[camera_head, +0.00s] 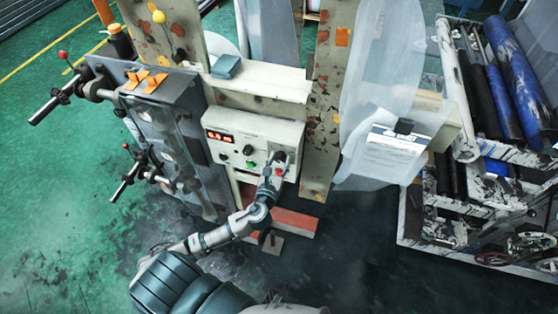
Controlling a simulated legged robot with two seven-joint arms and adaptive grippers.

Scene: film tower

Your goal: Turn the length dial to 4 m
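A pale control box (229,120) is fixed low on the film tower, between its two uprights. It has an orange lit display (219,136) whose digits are too small to read. A dark dial (248,150) sits in the middle of the panel. A second dark dial (280,156) is at the right end, partly covered by my gripper. Labels and pointer marks cannot be read, so which one is the length dial cannot be told. My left gripper (275,161) is at the right-hand dial; contact and finger opening are unclear. My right gripper is out of view.
A green button (251,164) and a red button (278,171) are close by on the panel. Levers with red knobs (63,55) stick out at left. Translucent film with a paper sheet (393,150) hangs at right, before a rack of rolls (515,75).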

